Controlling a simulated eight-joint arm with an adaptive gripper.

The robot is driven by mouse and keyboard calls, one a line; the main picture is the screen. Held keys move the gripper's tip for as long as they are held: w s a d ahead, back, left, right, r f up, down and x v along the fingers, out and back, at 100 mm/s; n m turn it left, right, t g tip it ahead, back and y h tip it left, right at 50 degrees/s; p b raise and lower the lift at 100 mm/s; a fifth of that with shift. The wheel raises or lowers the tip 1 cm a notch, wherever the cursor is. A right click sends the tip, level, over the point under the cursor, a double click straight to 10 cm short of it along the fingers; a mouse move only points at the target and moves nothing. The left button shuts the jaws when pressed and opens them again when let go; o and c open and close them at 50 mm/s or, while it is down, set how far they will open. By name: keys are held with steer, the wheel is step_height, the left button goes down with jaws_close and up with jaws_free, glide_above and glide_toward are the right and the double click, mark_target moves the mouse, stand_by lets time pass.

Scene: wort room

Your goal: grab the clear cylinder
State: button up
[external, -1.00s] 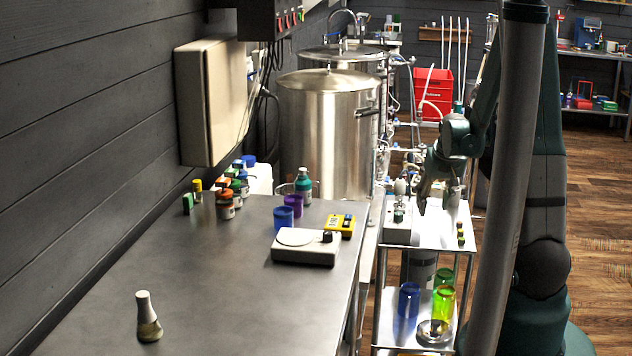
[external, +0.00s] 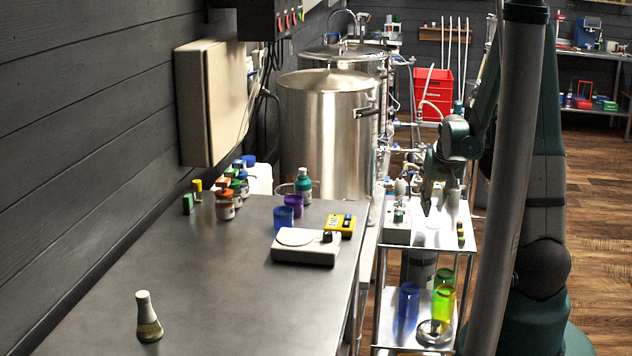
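Blue (external: 408,300) and green-yellow (external: 443,302) cylinders stand on the lower shelf. The bench (external: 235,300) holds a scale (external: 306,249) and a flask (external: 148,318).

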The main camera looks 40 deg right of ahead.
steer(key=shift+r, duration=0.15)
step_height(320, 180, up, 10)
steer(key=p, duration=0.1)
steer(key=shift+p, duration=0.4)
stand_by(0.5)
